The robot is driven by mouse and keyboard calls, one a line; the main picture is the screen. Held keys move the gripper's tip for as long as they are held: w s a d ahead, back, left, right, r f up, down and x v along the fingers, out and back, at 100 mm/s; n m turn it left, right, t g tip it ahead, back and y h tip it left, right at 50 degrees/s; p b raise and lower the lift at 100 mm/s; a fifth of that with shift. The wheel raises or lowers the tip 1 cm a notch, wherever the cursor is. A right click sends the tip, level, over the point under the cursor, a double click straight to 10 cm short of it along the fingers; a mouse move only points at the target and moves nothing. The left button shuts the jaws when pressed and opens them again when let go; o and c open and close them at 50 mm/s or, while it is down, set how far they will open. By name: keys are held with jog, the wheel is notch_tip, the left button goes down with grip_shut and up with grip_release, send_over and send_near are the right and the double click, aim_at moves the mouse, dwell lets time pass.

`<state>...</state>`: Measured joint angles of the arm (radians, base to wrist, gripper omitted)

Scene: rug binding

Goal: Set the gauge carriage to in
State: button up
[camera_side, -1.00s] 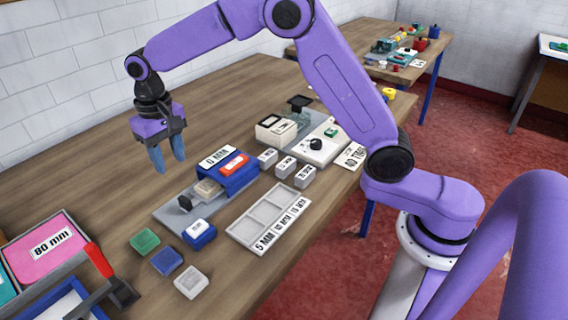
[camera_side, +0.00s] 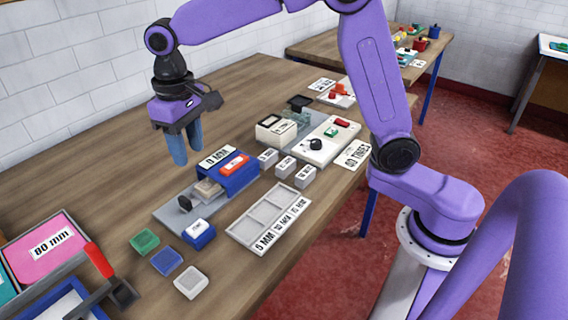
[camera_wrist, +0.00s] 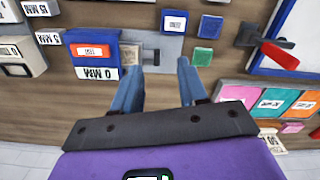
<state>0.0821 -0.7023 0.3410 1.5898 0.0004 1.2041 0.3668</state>
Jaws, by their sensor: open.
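The gauge is a grey base plate (camera_side: 170,217) with a blue housing (camera_side: 243,183) bearing an orange label and a "0 MM" sign. A beige block, apparently the carriage (camera_side: 207,190), sits partly under the housing's left side. A dark upright knob (camera_side: 184,203) stands left of it; it also shows in the wrist view (camera_wrist: 156,57). My gripper (camera_side: 180,163) points down with blue fingers apart, empty, above the table behind the plate. In the wrist view my fingertips (camera_wrist: 158,69) lie either side of the knob's line, below it in the picture.
A blue-based block (camera_side: 199,233) sits at the plate's front edge. Green (camera_side: 145,241), blue (camera_side: 166,261) and grey (camera_side: 191,282) blocks lie front-left. A divided tray (camera_side: 260,220) lies to the right. A red-handled tool (camera_side: 100,262) is at lower left. Table behind the gauge is clear.

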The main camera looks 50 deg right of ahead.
aim_at(204, 187)
jog(key=s+d+n, duration=0.3)
jog(key=s, duration=0.5)
jog(key=s+d+f+n, duration=0.1)
jog(key=s+d, duration=0.3)
jog(key=s, duration=0.5)
jog(key=shift+s+n, duration=0.15)
jog(key=shift+n, duration=0.75)
jog(key=shift+f, duration=0.1)
jog(key=w+a+m, duration=0.3)
jog(key=w+m, duration=0.1)
jog(key=w, duration=0.8)
jog(key=w+a+m, duration=0.4)
jog(key=w+m, duration=0.1)
jog(key=w, duration=0.8)
notch_tip(204, 187, down, 17)
jog(key=shift+s+d+r, duration=0.15)
grip_shut()
jog(key=shift+d, duration=3.1)
